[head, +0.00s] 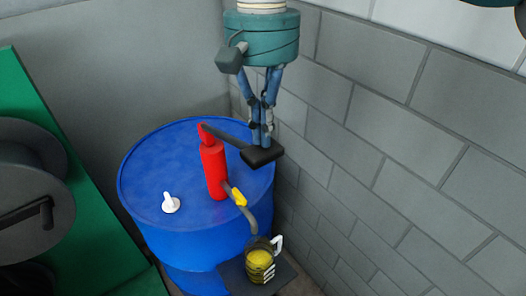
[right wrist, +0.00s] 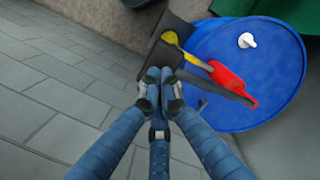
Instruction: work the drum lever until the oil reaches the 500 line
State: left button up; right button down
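A red pump (head: 213,168) stands on the blue drum (head: 150,170). Its dark lever (head: 226,136) runs right to a flat black pad (head: 259,157). My right gripper (head: 262,144) has its blue fingers drawn together, tips down at the pad. In the right wrist view the tips (right wrist: 160,76) meet the pad's near edge; whether they press on it is hard to tell. A spout with a yellow piece (head: 239,196) leads down to a jug (head: 261,264) with yellow oil inside. The jug's white marks are too small to read against the oil level. My left gripper is out of view.
A white cap (head: 170,203) sits on the drum top. The jug stands on a dark plate (head: 232,274) in front of the drum. A grey block wall (head: 400,170) is close on the right. A green stand (head: 70,160) with grey reels (head: 25,175) is at left.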

jog(key=shift+s+d+f+b, duration=0.1)
jog(key=shift+f+b, duration=0.2)
jog(key=shift+f, duration=1.7)
jog(key=w+r+p, duration=0.4)
jog(key=r+p, duration=0.1)
jog(key=r, duration=0.8)
jog(key=shift+w+a+p, duration=0.2)
jog(key=shift+p, duration=0.15)
jog(key=shift+f, duration=0.1)
dwell(0.4)
